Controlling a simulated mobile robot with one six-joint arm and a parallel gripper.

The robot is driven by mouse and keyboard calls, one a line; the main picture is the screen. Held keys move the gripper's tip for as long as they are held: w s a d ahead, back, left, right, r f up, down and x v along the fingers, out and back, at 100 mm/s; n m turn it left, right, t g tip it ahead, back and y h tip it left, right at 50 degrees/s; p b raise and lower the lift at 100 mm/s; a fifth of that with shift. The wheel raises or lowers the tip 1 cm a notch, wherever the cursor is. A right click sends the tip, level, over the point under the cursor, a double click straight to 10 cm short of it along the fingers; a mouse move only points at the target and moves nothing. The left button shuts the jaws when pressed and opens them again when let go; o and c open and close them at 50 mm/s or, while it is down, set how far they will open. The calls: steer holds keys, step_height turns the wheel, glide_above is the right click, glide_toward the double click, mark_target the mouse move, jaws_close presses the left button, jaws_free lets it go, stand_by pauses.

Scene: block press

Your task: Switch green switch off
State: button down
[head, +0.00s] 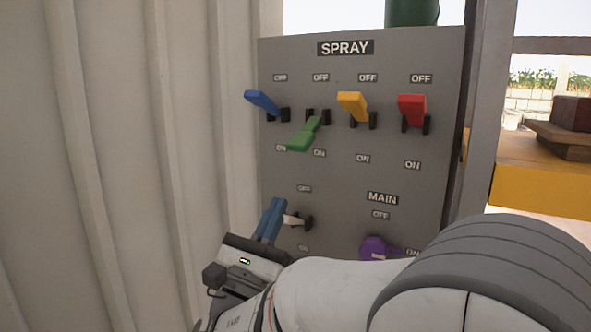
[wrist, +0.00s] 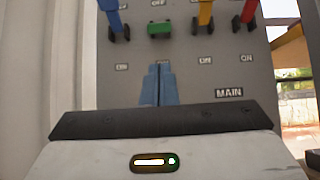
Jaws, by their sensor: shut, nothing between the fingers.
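The green switch (head: 305,136) is on the grey SPRAY panel (head: 345,185), second from the left in the top row. Its lever points down towards ON. It also shows at the top middle of the wrist view (wrist: 159,30). My gripper (head: 276,203) has blue fingers that are shut and empty. It is below the green switch, in front of the panel's lower left, beside a white lever (head: 295,221). In the wrist view the fingers (wrist: 158,68) point at the panel below the green switch, apart from it.
The blue switch (head: 263,101), yellow switch (head: 352,105) and red switch (head: 412,108) point up towards OFF. A purple MAIN switch (head: 374,248) is low on the panel, partly behind my arm. A ribbed wall (head: 120,130) stands close on the left.

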mark_target(307, 133)
steer(key=shift+w, duration=0.1)
steer(key=x, duration=1)
steer(key=shift+d, duration=0.1)
